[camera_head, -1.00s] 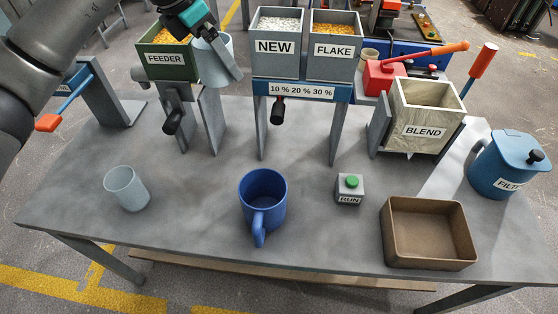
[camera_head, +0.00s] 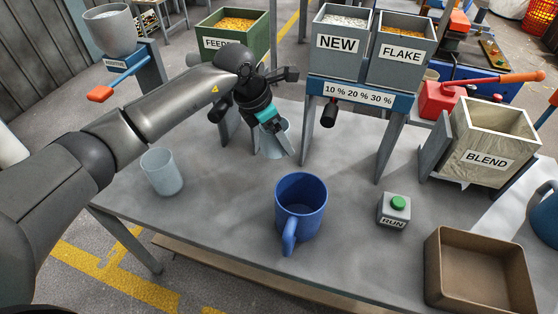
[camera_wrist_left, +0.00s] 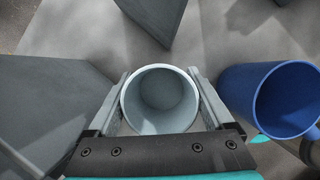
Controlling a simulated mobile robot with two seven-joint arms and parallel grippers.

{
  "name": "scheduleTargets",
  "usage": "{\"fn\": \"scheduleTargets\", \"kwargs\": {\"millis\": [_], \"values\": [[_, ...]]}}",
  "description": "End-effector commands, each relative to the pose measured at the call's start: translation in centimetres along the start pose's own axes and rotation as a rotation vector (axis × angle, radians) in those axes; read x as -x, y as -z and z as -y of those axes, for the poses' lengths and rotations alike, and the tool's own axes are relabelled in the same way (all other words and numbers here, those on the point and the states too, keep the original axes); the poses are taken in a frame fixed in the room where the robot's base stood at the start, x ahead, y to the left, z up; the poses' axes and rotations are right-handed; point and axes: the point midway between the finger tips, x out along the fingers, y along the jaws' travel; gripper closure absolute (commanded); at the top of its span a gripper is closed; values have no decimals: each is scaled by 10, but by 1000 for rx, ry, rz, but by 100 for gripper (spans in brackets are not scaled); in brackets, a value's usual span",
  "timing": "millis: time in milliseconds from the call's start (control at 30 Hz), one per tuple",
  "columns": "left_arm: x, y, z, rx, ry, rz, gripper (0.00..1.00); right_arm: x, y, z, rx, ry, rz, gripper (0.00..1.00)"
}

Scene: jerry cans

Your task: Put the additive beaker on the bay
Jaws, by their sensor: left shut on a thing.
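My left gripper (camera_head: 280,132) is shut on a pale grey-blue beaker (camera_head: 270,146). It holds the beaker low in front of the gap between the feeder and the NEW hopper. In the left wrist view the beaker (camera_wrist_left: 160,98) is seen from above between both fingers and looks empty. Whether its base touches the table cannot be told. A second similar beaker (camera_head: 162,172) stands upright at the table's left. I cannot tell from labels which is the additive beaker, and no bay is marked. My right gripper is out of view.
A blue mug (camera_head: 301,205) stands close by on the table (camera_head: 235,215), right of the held beaker. A RUN button box (camera_head: 394,211) and brown tray (camera_head: 480,270) are farther right. The feeder (camera_head: 235,38), NEW hopper (camera_head: 340,42) and BLEND bin (camera_head: 490,145) stand behind.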

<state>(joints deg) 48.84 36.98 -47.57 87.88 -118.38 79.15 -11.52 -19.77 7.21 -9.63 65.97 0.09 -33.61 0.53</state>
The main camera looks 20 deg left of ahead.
Motion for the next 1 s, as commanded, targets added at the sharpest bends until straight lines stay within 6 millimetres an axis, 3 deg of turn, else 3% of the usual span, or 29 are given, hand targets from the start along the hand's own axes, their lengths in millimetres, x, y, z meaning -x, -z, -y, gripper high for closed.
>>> {"fn": "scheduleTargets", "kwargs": {"millis": [100,700,1000], "values": [[-20,9,0,2,2,-1,70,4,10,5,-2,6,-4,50],[-65,27,0,1,1,0,70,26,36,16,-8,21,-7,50],[-67,28,0,0,-1,1,70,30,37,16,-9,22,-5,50]]}}
